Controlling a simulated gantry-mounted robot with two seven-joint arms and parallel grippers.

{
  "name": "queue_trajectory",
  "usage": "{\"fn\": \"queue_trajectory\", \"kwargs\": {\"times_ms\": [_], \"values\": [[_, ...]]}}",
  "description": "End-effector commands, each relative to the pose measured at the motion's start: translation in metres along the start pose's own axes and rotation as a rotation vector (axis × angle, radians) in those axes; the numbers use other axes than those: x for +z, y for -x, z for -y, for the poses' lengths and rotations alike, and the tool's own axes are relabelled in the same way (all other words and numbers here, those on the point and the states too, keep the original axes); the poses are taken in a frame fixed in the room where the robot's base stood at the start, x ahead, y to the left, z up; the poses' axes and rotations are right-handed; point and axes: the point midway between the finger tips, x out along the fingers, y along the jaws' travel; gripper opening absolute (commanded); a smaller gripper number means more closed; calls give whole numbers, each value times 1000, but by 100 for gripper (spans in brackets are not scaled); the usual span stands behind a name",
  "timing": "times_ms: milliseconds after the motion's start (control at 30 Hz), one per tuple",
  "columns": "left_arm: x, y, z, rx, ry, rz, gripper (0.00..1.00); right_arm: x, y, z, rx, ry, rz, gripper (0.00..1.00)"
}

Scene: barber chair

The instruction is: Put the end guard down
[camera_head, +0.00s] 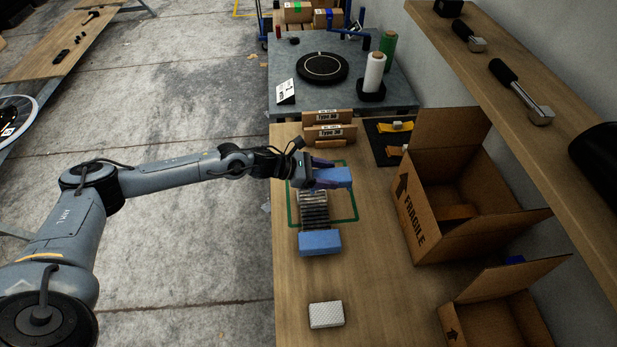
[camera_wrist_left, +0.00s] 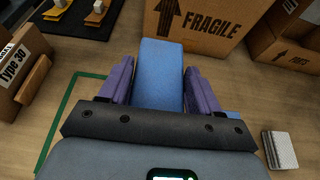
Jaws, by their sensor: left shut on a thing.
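A blue block, the end guard (camera_head: 338,178), is between the purple fingers of my left gripper (camera_head: 324,173), which is shut on it. In the left wrist view the guard (camera_wrist_left: 162,70) reaches forward past the fingertips. It is over the far part of the green outline (camera_head: 357,200) on the table. A dark ribbed stack (camera_head: 313,211) lies just on the near side of it. A second blue block (camera_head: 320,242) sits at the near end of the stack. I cannot tell whether the held guard touches the stack or table. My right gripper is not in view.
An open cardboard box marked FRAGILE (camera_head: 412,212) stands right of the outline, with a smaller open box (camera_head: 492,318) nearer. Brown Type 30 boxes (camera_head: 330,133) stand behind. A white pad (camera_head: 326,314) lies in front. A wooden shelf (camera_head: 545,130) overhangs the right side.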

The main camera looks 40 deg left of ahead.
Motion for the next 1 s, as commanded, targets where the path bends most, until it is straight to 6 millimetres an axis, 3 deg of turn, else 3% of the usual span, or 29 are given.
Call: {"fn": "queue_trajectory", "kwargs": {"times_ms": [200, 400, 667, 1000], "values": [[-36, 12, -38, 4, 1, 1, 34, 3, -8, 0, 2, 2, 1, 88], [-58, 20, -61, 3, 0, 1, 34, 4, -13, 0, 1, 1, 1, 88], [-66, 23, -69, 0, 1, 2, 34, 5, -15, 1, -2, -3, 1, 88], [-100, 9, -68, 1, 1, 2, 34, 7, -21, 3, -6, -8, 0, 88]]}}
